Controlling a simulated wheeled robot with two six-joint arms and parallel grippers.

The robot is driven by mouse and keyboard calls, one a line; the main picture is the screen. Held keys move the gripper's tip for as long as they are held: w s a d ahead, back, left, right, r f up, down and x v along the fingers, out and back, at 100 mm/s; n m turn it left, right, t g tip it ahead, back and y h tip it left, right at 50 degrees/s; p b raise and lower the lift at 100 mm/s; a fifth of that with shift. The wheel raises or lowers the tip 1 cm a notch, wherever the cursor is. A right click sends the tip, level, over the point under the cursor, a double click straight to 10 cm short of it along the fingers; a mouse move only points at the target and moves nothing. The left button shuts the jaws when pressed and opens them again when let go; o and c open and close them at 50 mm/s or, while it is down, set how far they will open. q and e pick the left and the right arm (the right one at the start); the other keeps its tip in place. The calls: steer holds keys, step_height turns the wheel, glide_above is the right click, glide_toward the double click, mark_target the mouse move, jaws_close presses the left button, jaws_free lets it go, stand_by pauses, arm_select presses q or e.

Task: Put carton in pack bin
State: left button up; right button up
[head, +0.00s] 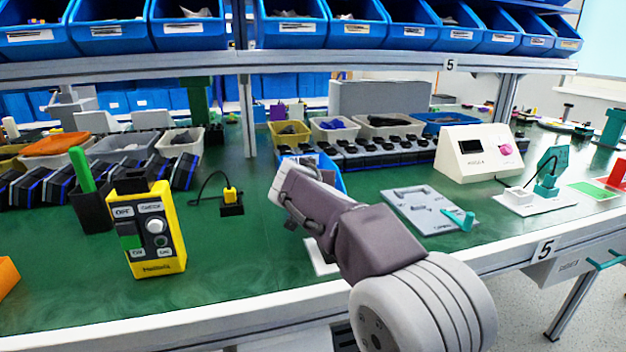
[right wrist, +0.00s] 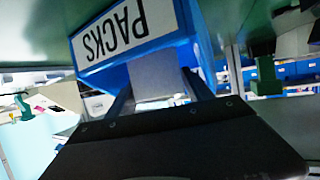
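The pack bin is a blue bin with a white label reading PACKS (right wrist: 137,28), seen upside down and close in the right wrist view. In the head view the blue bin (head: 333,180) stands mid-table, partly hidden behind my right arm. My right gripper (right wrist: 160,88) is at the bin. A plain pale grey block, which looks like the carton (right wrist: 153,76), fills the space between its two fingers, beside the bin's label wall. I cannot tell whether the carton touches the bin. In the head view my right wrist hides the fingers. My left gripper is not in view.
A yellow switch box (head: 158,230) stands at the left, near a black holder with a green stick (head: 82,172). A grey plate with a teal handle (head: 430,208) lies right of my arm. Blue shelf bins (head: 297,25) hang above. Green table between is mostly clear.

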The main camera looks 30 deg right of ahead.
steer(key=shift+r+p, duration=0.25)
steer(key=shift+p, duration=0.05)
steer(key=shift+s+a+r, duration=0.1)
steer(key=shift+s+a, duration=0.1)
steer(key=shift+s, duration=0.05)
steer(key=p+v, duration=0.1)
steer(key=v, duration=1)
steer(key=shift+s, duration=0.15)
